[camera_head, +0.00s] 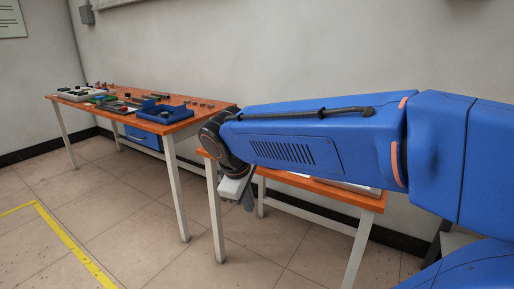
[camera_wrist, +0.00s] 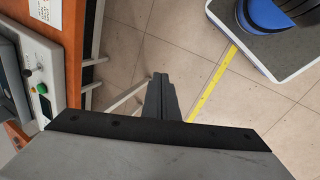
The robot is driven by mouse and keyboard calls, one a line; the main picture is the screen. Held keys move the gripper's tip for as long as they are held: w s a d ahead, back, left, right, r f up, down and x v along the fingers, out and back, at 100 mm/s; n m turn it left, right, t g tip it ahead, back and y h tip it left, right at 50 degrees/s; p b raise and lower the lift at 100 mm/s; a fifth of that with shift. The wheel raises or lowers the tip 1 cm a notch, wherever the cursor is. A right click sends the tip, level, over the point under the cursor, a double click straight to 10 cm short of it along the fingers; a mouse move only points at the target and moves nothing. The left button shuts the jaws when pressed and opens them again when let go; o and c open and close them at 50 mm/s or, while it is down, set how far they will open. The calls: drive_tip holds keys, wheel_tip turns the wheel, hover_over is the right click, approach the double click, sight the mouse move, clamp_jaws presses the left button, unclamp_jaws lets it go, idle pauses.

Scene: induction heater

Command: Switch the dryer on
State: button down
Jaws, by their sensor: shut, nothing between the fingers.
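A pale device with a control panel (camera_wrist: 44,62) stands at the left edge of the wrist view. Its panel has a green button (camera_wrist: 41,88), a dark knob or switch and a small dark display (camera_wrist: 46,107). I cannot tell for sure that this is the dryer. In the head view my arm hides most of the near table's top, and only a pale edge (camera_head: 350,187) shows there. My gripper (camera_wrist: 160,78) is shut and empty, pointing over the floor to the right of the panel. It also shows below my wrist in the head view (camera_head: 248,203).
The near orange table (camera_head: 368,200) is partly behind my arm. A longer orange table (camera_head: 205,119) at the left holds a blue tray (camera_head: 163,113) and several small parts. A blue drawer (camera_head: 143,137) hangs under it. The floor in front, with a yellow line (camera_head: 75,248), is clear.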

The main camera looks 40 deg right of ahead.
drive_tip(key=w+d+r+n+h, duration=0.2)
drive_tip(key=w+n, duration=0.1)
drive_tip(key=w, duration=0.4)
drive_tip(key=w+d+r+n+g+h, duration=0.1)
drive_tip(key=w+d+r+n+h, duration=0.1)
drive_tip(key=w, duration=0.5)
drive_tip(key=w+d+r+n+g+h, duration=0.1)
drive_tip(key=w+d+r+n+h, duration=0.2)
drive_tip(key=w, duration=0.4)
drive_tip(key=shift+w+r+n+h, duration=0.4)
drive_tip(key=shift+r+n, duration=0.1)
drive_tip(key=shift+n, duration=0.4)
drive_tip(key=shift+d+f, duration=0.1)
drive_tip(key=x, duration=0.4)
drive_tip(key=r+x, duration=0.1)
drive_tip(key=x, duration=0.2)
drive_tip(key=d+x, duration=0.1)
drive_tip(key=x, duration=0.3)
drive_tip(key=shift+s+d+r, duration=0.1)
drive_tip(key=shift+s+d, duration=0.15)
drive_tip(key=shift+s, duration=0.15)
drive_tip(key=shift+d+r, duration=0.2)
drive_tip(key=shift+d, duration=0.5)
